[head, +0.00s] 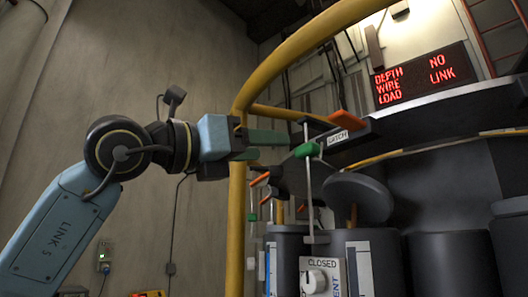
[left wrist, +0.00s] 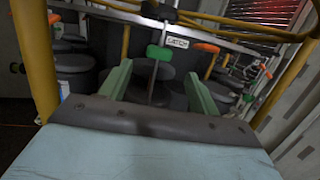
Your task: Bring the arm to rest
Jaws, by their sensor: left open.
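My left arm comes in from the left in the head view, raised and bent at the wrist. My left gripper (head: 274,146) points right, with its pale green fingers apart and nothing between them. A green knob (head: 306,150) on a thin upright rod appears just right of the fingertips. In the left wrist view the open fingers (left wrist: 160,78) frame the rod, and the green knob (left wrist: 158,52) shows beyond them. How far the knob is from the fingertips in depth I cannot tell. My right gripper is not in view.
A yellow rail (head: 238,200) curves up close behind my left gripper. A CATCH label (head: 338,138) sits on a bar with orange parts. Below are dark cylinders (head: 455,262) and a CLOSED panel with a white knob (head: 314,281). A red-lettered display (head: 425,75) reads NO LINK.

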